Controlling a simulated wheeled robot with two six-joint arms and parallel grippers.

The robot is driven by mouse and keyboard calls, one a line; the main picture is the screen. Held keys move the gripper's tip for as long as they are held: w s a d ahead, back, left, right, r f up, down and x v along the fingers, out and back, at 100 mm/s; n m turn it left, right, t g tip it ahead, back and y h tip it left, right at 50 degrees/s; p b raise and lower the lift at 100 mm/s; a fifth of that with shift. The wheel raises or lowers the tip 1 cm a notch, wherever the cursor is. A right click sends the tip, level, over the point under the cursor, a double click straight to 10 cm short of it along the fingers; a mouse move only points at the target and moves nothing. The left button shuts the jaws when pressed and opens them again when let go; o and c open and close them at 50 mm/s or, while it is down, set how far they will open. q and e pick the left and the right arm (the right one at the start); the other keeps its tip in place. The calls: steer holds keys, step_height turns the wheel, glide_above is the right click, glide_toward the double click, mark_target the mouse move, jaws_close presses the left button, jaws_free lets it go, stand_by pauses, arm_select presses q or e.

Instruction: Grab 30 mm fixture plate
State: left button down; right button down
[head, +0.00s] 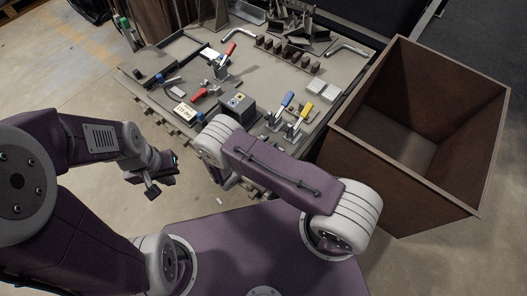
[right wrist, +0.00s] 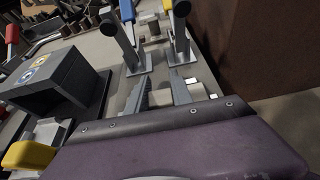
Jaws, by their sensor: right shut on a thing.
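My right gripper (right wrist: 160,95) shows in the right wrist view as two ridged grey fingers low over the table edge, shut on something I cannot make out. In the head view my own right arm hides most of it. I cannot clearly identify the 30 mm fixture plate. Small pale metal pieces (right wrist: 212,96) lie just right of the fingers. Two light grey blocks (head: 322,90) lie at the table's right side. My left gripper (head: 153,182) hangs empty in front of the table, its fingers apart.
Toggle clamps with blue (head: 287,99) and yellow (head: 306,111) handles stand close beyond my right gripper. A dark box with dials (head: 236,103) is on its left. A red-handled clamp (head: 222,66) stands farther back. A large brown bin (head: 470,180) stands right of the table (head: 262,82).

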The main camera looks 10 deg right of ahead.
steer(key=shift+f, duration=0.1)
stand_by(0.5)
step_height(320, 180, up, 10)
steer(key=p, duration=0.4)
steer(key=shift+p, duration=0.3)
